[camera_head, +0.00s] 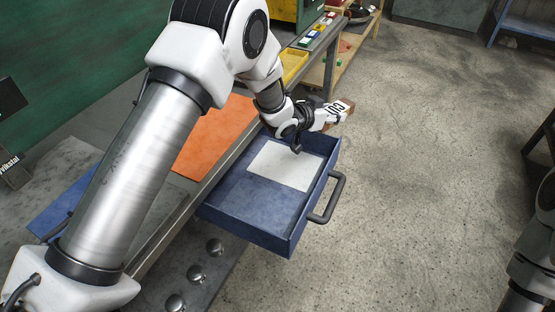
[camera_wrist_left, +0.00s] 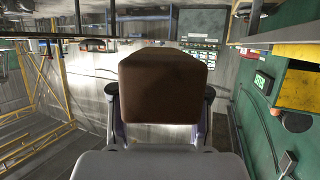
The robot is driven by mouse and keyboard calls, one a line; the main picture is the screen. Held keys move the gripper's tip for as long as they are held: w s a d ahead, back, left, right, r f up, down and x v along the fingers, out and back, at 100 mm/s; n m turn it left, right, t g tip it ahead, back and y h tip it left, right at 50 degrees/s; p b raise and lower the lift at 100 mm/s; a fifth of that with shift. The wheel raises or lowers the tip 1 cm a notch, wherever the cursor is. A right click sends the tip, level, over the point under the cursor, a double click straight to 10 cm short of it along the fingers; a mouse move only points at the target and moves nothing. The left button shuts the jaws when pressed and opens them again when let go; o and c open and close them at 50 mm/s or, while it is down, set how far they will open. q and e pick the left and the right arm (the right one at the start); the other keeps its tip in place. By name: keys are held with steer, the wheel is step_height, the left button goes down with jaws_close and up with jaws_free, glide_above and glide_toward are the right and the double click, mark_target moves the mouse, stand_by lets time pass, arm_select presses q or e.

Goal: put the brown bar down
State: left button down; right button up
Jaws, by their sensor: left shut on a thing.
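The brown bar (camera_head: 349,108) is a brown block held in my left gripper (camera_head: 334,112), near the far end of the open blue drawer (camera_head: 290,238). In the left wrist view the brown bar (camera_wrist_left: 163,90) fills the middle, with a dark finger on each side of it. My left gripper is shut on it. The bar appears raised above the drawer's far edge; its exact height cannot be told. A white sheet (camera_head: 286,165) lies flat in the drawer. My right gripper is out of view.
The drawer's dark handle (camera_head: 334,198) sticks out to the right. An orange mat (camera_head: 211,135) lies on the bench beside the drawer. A yellow bin (camera_head: 293,64) and small coloured items stand farther back. The concrete floor (camera_head: 430,130) on the right is mostly clear.

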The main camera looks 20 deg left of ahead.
arm_select(q)
steer(key=s+a+p, duration=0.3)
steer(key=s, duration=1.3)
step_height(320, 180, down, 6)
steer(key=shift+s+r, duration=0.1)
steer(key=shift+r, duration=0.15)
steer(key=c, duration=0.6)
jaws_free()
steer(key=shift+r, duration=0.1)
steer(key=shift+o, duration=0.2)
steer(key=shift+s, duration=0.1)
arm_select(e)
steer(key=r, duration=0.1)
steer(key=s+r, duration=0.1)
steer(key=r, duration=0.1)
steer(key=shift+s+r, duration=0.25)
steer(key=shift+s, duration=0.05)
